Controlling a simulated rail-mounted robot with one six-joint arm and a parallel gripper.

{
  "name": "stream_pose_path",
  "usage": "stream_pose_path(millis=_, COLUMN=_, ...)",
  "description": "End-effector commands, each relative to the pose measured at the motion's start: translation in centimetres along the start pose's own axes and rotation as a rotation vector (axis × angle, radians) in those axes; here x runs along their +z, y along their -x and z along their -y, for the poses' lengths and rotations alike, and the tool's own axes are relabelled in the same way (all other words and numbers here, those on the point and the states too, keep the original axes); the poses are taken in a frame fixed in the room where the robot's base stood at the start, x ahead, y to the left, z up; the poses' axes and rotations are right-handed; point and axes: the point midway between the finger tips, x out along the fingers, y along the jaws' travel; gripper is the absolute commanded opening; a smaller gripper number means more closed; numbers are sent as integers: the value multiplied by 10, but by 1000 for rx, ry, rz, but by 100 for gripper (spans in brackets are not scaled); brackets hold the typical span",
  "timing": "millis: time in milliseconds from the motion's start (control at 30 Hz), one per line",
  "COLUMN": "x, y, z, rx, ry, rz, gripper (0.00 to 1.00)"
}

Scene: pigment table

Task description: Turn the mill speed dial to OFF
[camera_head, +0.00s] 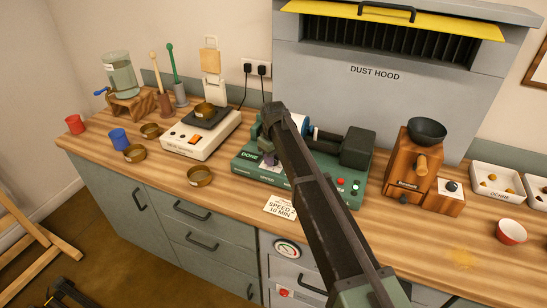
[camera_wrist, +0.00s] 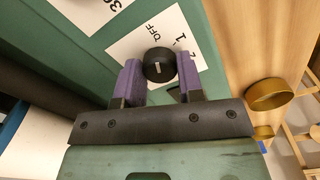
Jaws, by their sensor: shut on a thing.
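The green mill (camera_head: 245,172) stands on the bench in the head view, partly hidden behind my arm. In the wrist view a round black dial (camera_wrist: 160,64) sits on a white label (camera_wrist: 124,50). The label reads OFF, with a 1 and a partly hidden 2 beside it. A short pale mark shows on the dial; I cannot tell which label it points to. My gripper (camera_wrist: 160,74) is shut on the dial, one purple finger on each side. In the head view my gripper (camera_head: 268,158) is at the mill's left part, and the dial is hidden.
A second label reading 30 (camera_wrist: 115,5) lies beside the dial's label. A white scale (camera_head: 190,142) stands to the left, a wooden grinder (camera_head: 405,165) to the right.

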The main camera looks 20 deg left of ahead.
Motion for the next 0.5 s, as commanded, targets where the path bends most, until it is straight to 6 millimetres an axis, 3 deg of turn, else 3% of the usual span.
stream_pose_path(millis=133, x=1, y=-1, z=1, rx=-2, ry=0, rz=2, gripper=11)
stream_pose_path(millis=167, x=1, y=-1, z=1, rx=-2, ry=0, rz=2, gripper=38)
stream_pose_path(millis=300, x=1, y=0, z=1, rx=-2, ry=-1, rz=2, gripper=59)
stream_pose_path(millis=500, x=0, y=0, z=0, rx=-1, ry=-1, rz=1, gripper=60)
